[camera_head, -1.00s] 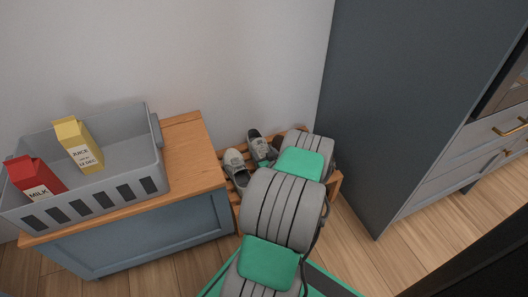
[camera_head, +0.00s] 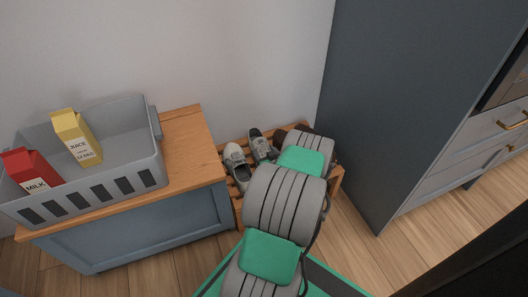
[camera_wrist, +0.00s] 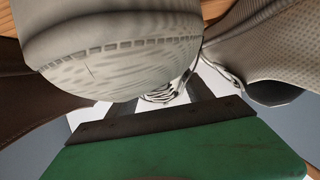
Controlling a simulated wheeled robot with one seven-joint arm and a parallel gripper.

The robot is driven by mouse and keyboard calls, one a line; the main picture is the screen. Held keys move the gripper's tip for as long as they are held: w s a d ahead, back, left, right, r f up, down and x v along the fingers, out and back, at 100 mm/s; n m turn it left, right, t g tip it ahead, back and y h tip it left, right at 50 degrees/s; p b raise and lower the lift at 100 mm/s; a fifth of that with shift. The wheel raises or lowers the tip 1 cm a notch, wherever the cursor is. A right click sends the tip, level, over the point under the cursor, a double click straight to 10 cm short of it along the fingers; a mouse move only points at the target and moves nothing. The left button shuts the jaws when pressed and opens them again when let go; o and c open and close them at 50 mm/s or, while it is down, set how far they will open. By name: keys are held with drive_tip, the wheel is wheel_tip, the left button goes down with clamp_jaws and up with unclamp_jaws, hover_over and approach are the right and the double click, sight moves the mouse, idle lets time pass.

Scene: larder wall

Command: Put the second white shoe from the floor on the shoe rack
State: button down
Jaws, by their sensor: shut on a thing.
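A white shoe (camera_head: 237,168) sits at the left end of the wooden shoe rack (camera_head: 308,127) in the head view. My gripper is hidden behind my own arm there. In the wrist view my gripper (camera_wrist: 182,92) is shut, with a pale off-white shoe (camera_wrist: 120,60) right in front of it, its rounded, stitched end filling the upper middle. The fingertips and the grip point are mostly covered by this shoe. I cannot tell whether its underside touches the rack.
A grey laced shoe (camera_head: 259,146) and a dark brown shoe (camera_head: 281,138) stand on the rack. A grey mesh shoe (camera_wrist: 268,42) is close at right in the wrist view, a brown one (camera_wrist: 40,105) at left. A cabinet (camera_head: 140,235) and tall grey unit (camera_head: 400,100) flank the rack.

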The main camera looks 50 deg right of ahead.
drive_tip(key=shift+f, duration=0.1)
drive_tip(key=shift+c, duration=1.6)
unclamp_jaws()
drive_tip(key=shift+f, duration=0.1)
drive_tip(key=p+v, duration=0.3)
drive_tip(key=v, duration=0.4)
drive_tip(key=shift+s+a, duration=0.1)
drive_tip(key=shift+s, duration=0.1)
drive_tip(key=shift+s+a, duration=0.1)
drive_tip(key=shift+a, duration=0.05)
